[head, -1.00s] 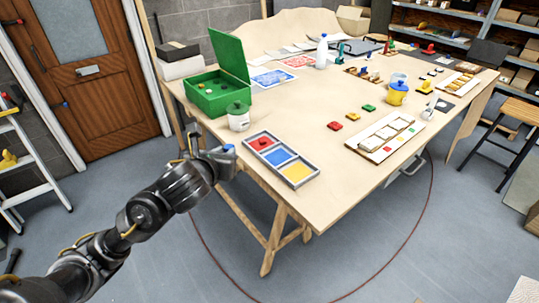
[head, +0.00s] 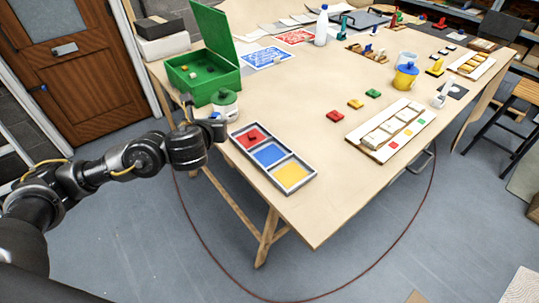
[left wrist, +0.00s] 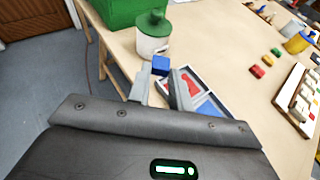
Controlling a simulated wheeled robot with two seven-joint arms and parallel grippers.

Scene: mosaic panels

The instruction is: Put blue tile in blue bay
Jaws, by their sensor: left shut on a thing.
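My left gripper (head: 218,128) is at the left edge of the table, just in front of the white jar with the green lid. It is shut on the blue tile (head: 215,116), which also shows between the fingertips in the left wrist view (left wrist: 160,65). The three-bay tray (head: 307,183) lies right of the gripper. Its blue bay (head: 270,154) is in the middle, between the red bay, which holds a red piece (head: 251,137), and the yellow bay (head: 291,175). The blue bay looks empty; it is partly hidden in the left wrist view (left wrist: 207,109). My right gripper is not in view.
The jar (head: 225,103) and an open green box (head: 203,76) stand behind the gripper. Red, yellow and green tiles (head: 355,103) lie right of the tray, near a white-block rack (head: 378,153). Table surface around the tray is mostly clear.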

